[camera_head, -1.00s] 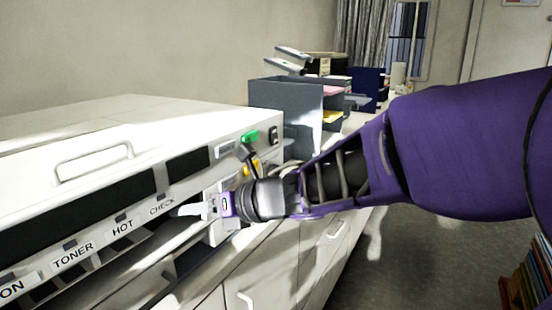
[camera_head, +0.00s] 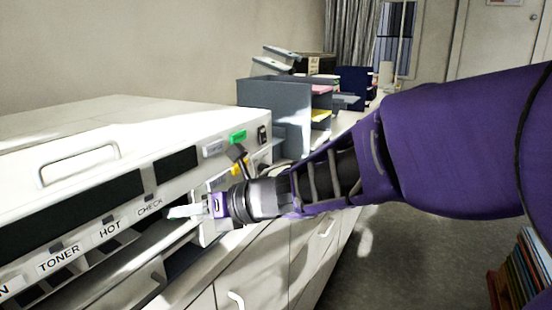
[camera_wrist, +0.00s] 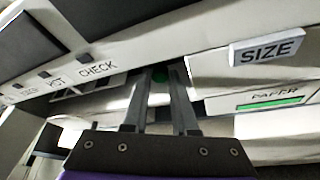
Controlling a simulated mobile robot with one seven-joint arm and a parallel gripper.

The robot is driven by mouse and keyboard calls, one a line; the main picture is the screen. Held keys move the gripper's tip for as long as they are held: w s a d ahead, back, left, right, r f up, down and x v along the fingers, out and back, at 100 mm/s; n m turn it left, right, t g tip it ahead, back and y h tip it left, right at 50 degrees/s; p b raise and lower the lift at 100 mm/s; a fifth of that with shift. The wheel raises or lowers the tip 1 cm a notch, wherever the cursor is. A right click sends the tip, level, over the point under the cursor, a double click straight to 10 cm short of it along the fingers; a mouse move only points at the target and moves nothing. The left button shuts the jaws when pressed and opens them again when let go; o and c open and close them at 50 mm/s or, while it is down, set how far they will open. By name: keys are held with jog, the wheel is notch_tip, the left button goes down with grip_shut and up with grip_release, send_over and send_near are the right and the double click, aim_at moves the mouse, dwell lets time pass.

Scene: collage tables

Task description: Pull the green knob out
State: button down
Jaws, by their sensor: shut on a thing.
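In the head view my gripper (camera_head: 187,211) reaches the machine's front from the right, just right of the CHECK label. The knob is hidden there by the gripper. The white machine (camera_head: 105,110) fills the left of the head view.
SIZE (camera_wrist: 267,50) and PAPER (camera_wrist: 272,97) labels lie right of the fingers. Grey paper trays (camera_head: 275,105) stand behind.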

jog(key=shift+s+d, duration=0.35)
jog(key=shift+d, duration=0.3)
jog(key=shift+s+d, duration=0.35)
jog(key=shift+d, duration=0.25)
jog(key=c, duration=0.6)
grip_release()
jog(key=shift+a+r, duration=0.1)
jog(key=shift+r, duration=0.15)
